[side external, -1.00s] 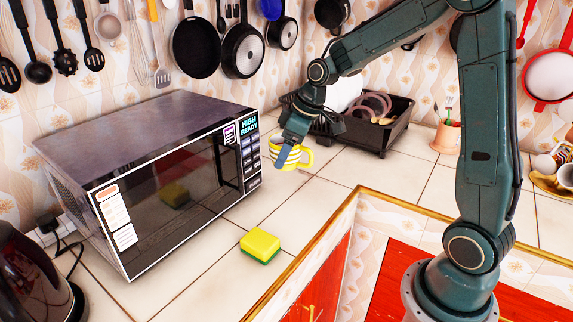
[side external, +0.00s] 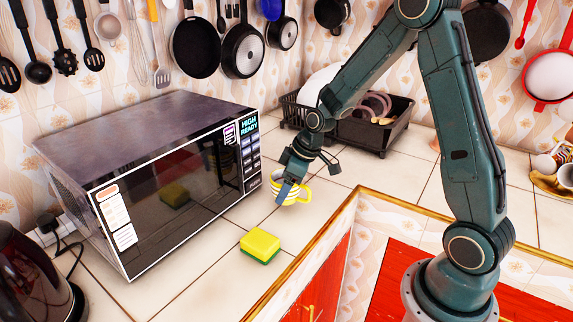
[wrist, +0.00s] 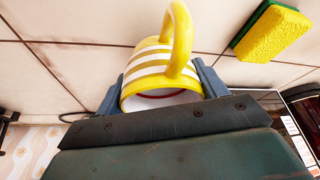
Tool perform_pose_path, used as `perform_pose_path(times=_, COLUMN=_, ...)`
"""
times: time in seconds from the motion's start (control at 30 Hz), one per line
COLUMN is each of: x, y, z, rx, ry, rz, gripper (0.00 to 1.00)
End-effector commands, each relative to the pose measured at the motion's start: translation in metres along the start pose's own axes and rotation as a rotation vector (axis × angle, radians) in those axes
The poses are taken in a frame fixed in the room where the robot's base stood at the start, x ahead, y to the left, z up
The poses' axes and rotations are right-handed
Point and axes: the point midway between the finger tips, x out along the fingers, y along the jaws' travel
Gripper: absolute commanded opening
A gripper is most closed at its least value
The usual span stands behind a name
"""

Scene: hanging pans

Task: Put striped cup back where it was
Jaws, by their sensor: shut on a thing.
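The yellow and white striped cup (side external: 291,193) is between the fingers of my gripper (side external: 284,190), in front of the microwave's right end. In the wrist view, the striped cup (wrist: 152,66) sits between the two blue-grey fingers of my gripper (wrist: 160,88), one on each side, and they are shut on it. Its yellow handle (wrist: 181,40) points away from the gripper's palm, and its rim faces the palm. The cup is low over the counter; I cannot tell whether its base touches the tiles. My gripper hides part of the cup in the side view.
A microwave (side external: 150,170) stands at the left with its door shut. A yellow-green sponge (side external: 260,245) lies on the counter in front of it. A black dish rack (side external: 375,132) stands behind. The tiles (side external: 345,172) right of the cup are clear, up to the counter's front edge.

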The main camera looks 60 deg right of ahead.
Motion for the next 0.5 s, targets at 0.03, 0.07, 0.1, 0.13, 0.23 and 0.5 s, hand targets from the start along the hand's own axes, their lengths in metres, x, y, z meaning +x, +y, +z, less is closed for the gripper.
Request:
perform_pose_path(times=0.03, x=0.005, y=0.0, z=0.003, rx=0.001, ry=-0.001, rz=-0.001, gripper=0.43)
perform_pose_path(times=0.07, x=0.009, y=0.0, z=0.004, rx=0.001, ry=-0.002, rz=-0.002, gripper=0.43)
perform_pose_path(times=0.1, x=0.013, y=0.0, z=0.005, rx=0.001, ry=-0.002, rz=-0.002, gripper=0.43)
perform_pose_path(times=0.13, x=0.016, y=0.0, z=0.006, rx=0.001, ry=-0.001, rz=-0.001, gripper=0.43)
perform_pose_path(times=0.23, x=0.024, y=0.0, z=0.01, rx=0.0, ry=0.0, rz=-0.001, gripper=0.43)
perform_pose_path(times=0.5, x=0.029, y=0.0, z=0.012, rx=-0.001, ry=0.001, rz=0.001, gripper=0.43)
